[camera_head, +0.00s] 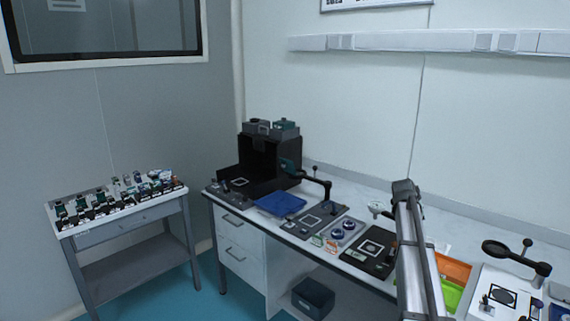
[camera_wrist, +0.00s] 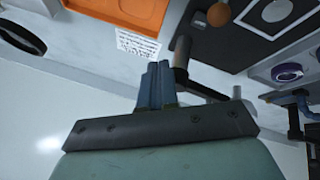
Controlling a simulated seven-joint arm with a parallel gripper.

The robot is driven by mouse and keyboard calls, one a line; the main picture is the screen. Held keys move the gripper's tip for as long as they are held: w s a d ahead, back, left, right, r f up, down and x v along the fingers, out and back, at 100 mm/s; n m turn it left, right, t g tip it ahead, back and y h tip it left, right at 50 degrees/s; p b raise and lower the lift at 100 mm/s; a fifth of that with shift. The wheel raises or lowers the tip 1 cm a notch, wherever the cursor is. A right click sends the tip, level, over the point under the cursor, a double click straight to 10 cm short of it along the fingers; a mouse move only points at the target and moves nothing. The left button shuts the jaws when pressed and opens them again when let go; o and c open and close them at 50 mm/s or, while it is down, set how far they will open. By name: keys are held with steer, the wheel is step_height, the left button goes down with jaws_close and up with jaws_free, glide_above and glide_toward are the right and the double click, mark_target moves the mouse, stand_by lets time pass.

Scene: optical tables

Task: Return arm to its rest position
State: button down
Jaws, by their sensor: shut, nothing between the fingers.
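My gripper (camera_wrist: 157,72) shows in the wrist view with its blue-grey fingers together and nothing between them. It points over the bench, near a small printed card (camera_wrist: 138,45) and a dark post (camera_wrist: 181,58). I cannot tell its height above the bench. In the head view my grey arm (camera_head: 418,255) rises from the bottom edge, right of centre, in front of the long bench (camera_head: 466,237). The arm bends at its top. I cannot clearly make out the gripper's fingers in that view.
An orange tray (camera_head: 453,269) and a green tray (camera_head: 450,295) lie right of my arm. A dark plate (camera_head: 381,269) lies left of it. A magnifier (camera_head: 508,250) stands farther right. A blue tray (camera_head: 280,203), black box (camera_head: 262,160) and loaded trolley (camera_head: 130,225) are left.

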steer(key=w+a+f+n+t+y, duration=0.1)
steer(key=w+a+f+n, duration=0.1)
steer(key=a, duration=0.9)
steer(key=w+a+f+n+t, duration=0.1)
steer(key=w+a+f+t, duration=0.15)
steer(key=a, duration=0.85)
steer(key=w+a+f+n+t+y, duration=0.1)
steer(key=a+f+n, duration=0.15)
steer(key=a, duration=0.75)
step_height(320, 180, down, 6)
steer(key=s+a+g, duration=0.1)
steer(key=s+a, duration=0.1)
steer(key=a, duration=0.1)
steer(key=s+a+f+m+g+y, duration=0.1)
steer(key=s+f+g+y, duration=0.4)
steer(key=s+f, duration=2.45)
steer(key=s+d+f+g, duration=0.1)
steer(key=s+f+g, duration=0.2)
steer(key=s, duration=0.9)
steer(key=s+d+f+g+h, duration=0.1)
steer(key=s+f+g, duration=0.2)
steer(key=s, duration=0.9)
steer(key=s+d+f+m+g, duration=0.1)
steer(key=s+f+g, duration=0.2)
steer(key=s, duration=0.9)
steer(key=shift+s+d+f+h, duration=0.2)
steer(key=shift+s+f+h, duration=0.1)
steer(key=shift+f, duration=0.6)
